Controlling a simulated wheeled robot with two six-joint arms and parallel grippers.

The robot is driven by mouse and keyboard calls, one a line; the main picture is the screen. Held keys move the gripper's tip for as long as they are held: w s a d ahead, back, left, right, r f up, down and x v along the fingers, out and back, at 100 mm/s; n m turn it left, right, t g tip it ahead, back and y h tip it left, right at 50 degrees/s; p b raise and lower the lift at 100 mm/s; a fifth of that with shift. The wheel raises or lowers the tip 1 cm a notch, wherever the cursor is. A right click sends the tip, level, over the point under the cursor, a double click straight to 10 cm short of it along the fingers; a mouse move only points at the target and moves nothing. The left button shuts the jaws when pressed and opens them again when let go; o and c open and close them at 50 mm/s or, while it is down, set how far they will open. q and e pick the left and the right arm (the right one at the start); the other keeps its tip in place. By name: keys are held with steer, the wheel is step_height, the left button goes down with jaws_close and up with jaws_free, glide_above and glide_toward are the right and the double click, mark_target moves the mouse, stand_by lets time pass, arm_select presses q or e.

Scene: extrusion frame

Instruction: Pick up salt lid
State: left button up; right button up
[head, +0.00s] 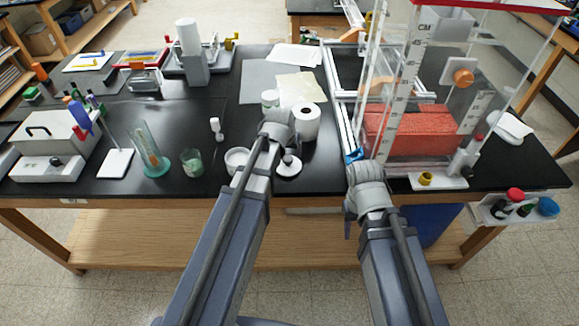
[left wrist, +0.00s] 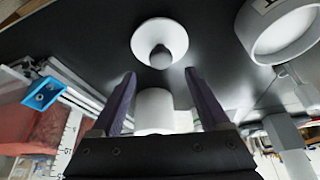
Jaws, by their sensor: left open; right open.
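The salt lid seems to be the white disc with a round knob (head: 289,168) on the black bench near its front edge. In the left wrist view the lid (left wrist: 174,28) lies knob-side toward me, just past the fingertips. My left gripper (left wrist: 159,74) is open, its two dark fingers apart, with nothing held between them. A white cylinder shows behind the gap between the fingers. In the head view the left fingers are hidden behind my left wrist.
A white bowl (head: 236,158) stands close left of the lid, and a white paper roll (head: 306,122) behind it. The extrusion frame with a blue bracket (left wrist: 44,93) and a red-filled clear tank (head: 410,130) stand to the right. Left of the bowl is a green-bottomed beaker (head: 192,163).

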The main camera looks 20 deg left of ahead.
mark_target(288, 158)
arm_select(q)
steer(key=shift+w+f+b, duration=0.3)
steer(key=shift+f, duration=0.35)
steer(key=shift+f, duration=0.1)
steer(key=b+x, duration=0.5)
steer(key=shift+s+a+f, duration=0.1)
jaws_close()
